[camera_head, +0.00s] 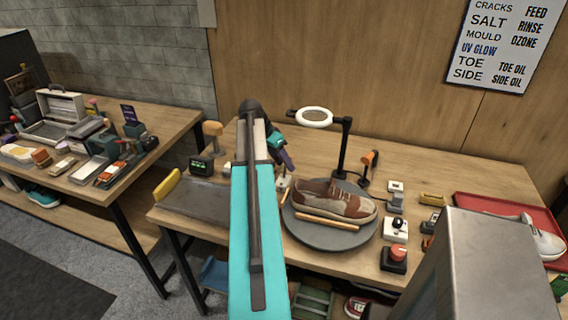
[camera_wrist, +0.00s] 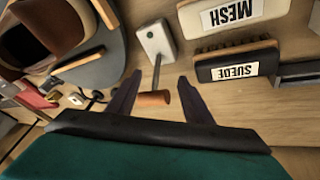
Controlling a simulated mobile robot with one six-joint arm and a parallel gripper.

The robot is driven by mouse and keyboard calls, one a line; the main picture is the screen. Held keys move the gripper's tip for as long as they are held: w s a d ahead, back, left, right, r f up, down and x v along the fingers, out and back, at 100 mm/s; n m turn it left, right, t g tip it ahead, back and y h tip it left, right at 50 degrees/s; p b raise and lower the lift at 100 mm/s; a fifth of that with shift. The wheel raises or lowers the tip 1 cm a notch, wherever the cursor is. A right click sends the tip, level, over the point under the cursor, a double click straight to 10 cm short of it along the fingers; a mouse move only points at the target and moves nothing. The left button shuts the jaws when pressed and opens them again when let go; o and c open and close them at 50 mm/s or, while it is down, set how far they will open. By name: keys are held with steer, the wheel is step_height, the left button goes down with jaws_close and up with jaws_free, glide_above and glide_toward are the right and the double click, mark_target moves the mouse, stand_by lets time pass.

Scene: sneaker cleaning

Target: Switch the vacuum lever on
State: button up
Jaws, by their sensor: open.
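A lever with a copper-coloured cylindrical handle (camera_wrist: 154,98) on a thin metal stem rises from a white base (camera_wrist: 155,42) in the wrist view. No label on it is readable, so I cannot confirm that it is the vacuum lever. My gripper (camera_wrist: 160,77) is open, with one dark finger on each side of the handle; I see no clear contact. In the head view my gripper (camera_head: 286,160) is above the table just left of the brown shoe, and a small white base (camera_head: 283,184) shows below it. My arm hides much of that area.
The brown shoe (camera_head: 345,200) lies on a round grey turntable (camera_head: 320,238). A ring lamp (camera_head: 314,117) stands behind it. Brushes labelled MESH (camera_wrist: 236,14) and SUEDE (camera_wrist: 238,63) lie beside the lever. A red tray (camera_head: 480,203) with a pale shoe is at the right.

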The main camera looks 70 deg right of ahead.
steer(key=shift+s+d+f, duration=0.15)
steer(key=shift+s+f, duration=0.1)
steer(key=shift+f, duration=0.35)
jaws_close()
